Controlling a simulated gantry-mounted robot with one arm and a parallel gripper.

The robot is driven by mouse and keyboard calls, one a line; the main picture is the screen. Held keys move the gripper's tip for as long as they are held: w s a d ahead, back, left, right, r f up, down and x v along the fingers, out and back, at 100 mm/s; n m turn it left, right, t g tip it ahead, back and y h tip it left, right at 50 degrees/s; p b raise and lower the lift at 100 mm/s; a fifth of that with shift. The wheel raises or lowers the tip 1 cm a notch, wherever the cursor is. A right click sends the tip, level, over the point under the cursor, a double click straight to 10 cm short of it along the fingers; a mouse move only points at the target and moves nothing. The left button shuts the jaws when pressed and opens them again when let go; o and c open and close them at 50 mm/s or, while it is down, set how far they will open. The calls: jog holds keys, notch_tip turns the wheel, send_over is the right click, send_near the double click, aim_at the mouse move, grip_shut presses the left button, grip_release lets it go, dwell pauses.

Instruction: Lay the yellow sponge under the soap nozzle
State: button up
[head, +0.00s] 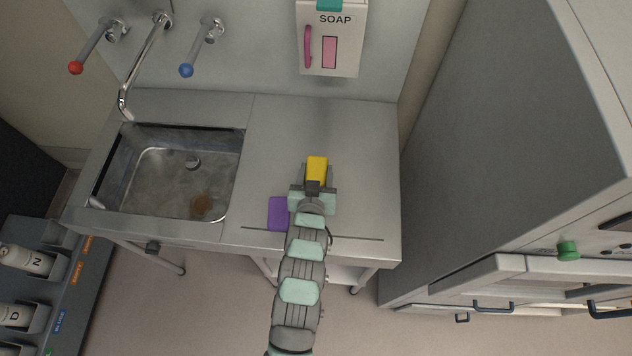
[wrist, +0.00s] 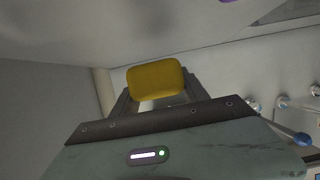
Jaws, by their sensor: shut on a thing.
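The yellow sponge (head: 317,166) is held between the fingers of my gripper (head: 316,178), over the steel counter to the right of the sink. In the wrist view the sponge (wrist: 156,80) sits between the two fingertips of my gripper (wrist: 158,92). Whether the sponge touches the counter cannot be told. The white soap dispenser (head: 345,60), marked SOAP, hangs on the wall behind the counter, up and slightly right of the sponge in the head view. Its nozzle is not clearly visible.
A purple block or sponge (head: 279,213) lies on the counter just left of my gripper. A tall grey cabinet (head: 500,150) stands right. The counter behind the sponge is clear.

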jog(key=shift+w+f, duration=0.1)
jog(key=shift+f, duration=3.25)
